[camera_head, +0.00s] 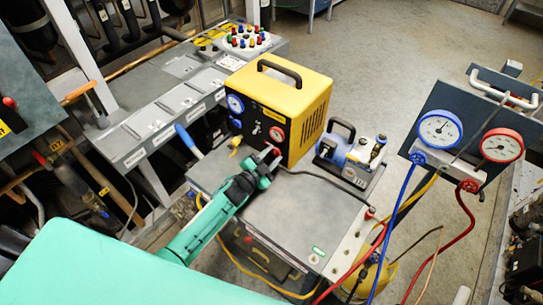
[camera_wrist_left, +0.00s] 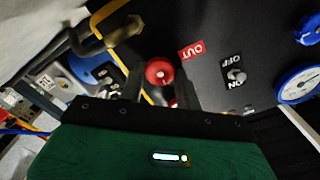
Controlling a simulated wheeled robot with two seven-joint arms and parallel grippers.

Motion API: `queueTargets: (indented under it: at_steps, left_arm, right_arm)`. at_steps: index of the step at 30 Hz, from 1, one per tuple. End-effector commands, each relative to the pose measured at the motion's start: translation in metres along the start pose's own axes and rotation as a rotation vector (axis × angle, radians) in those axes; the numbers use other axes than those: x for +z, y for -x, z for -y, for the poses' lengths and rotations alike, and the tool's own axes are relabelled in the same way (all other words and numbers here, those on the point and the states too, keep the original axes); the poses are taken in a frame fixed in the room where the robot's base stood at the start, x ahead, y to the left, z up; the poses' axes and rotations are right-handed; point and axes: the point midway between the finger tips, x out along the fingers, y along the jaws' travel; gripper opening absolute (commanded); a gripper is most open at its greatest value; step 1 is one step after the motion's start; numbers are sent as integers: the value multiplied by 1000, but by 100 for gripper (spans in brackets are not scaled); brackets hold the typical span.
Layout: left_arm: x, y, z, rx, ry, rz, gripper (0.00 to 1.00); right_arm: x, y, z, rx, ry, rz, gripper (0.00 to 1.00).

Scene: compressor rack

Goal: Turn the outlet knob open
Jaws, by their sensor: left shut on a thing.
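The yellow recovery unit (camera_head: 292,92) stands on a grey cart top, its dark front panel facing left. My left gripper (camera_head: 267,163) reaches from the lower left to the low right part of that panel. In the left wrist view the red outlet knob (camera_wrist_left: 159,73) sits between my fingers, beside a red label reading OUT (camera_wrist_left: 191,50). The left gripper (camera_wrist_left: 160,88) is shut on this knob; the fingers partly hide it. The knob's exact turn angle cannot be told. My right gripper is not in view.
An ON/OFF switch (camera_wrist_left: 237,75) and a blue-rimmed gauge (camera_wrist_left: 299,86) are on the same panel. A blue vacuum pump (camera_head: 350,154) stands right of the unit. A gauge manifold (camera_head: 458,130) with hoses is at the right. The cart top (camera_head: 300,215) is mostly clear.

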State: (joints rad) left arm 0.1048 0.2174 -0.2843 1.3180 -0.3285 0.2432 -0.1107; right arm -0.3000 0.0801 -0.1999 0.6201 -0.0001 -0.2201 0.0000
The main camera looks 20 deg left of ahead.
Motion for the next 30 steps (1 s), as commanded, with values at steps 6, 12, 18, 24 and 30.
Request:
queueTargets:
  at_steps: [6,12,18,24,30]
  left_arm:
    - [1,1,-1,2,48,3,11]
    - [1,1,-1,2,59,3,11]
    - [1,1,-1,2,59,3,11]
    - [1,1,-1,2,58,2,56]
    - [0,0,-1,1,58,1,56]
  right_arm:
    - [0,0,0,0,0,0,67]
    - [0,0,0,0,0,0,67]
    - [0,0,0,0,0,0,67]
    - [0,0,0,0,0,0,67]
    - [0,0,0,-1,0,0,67]
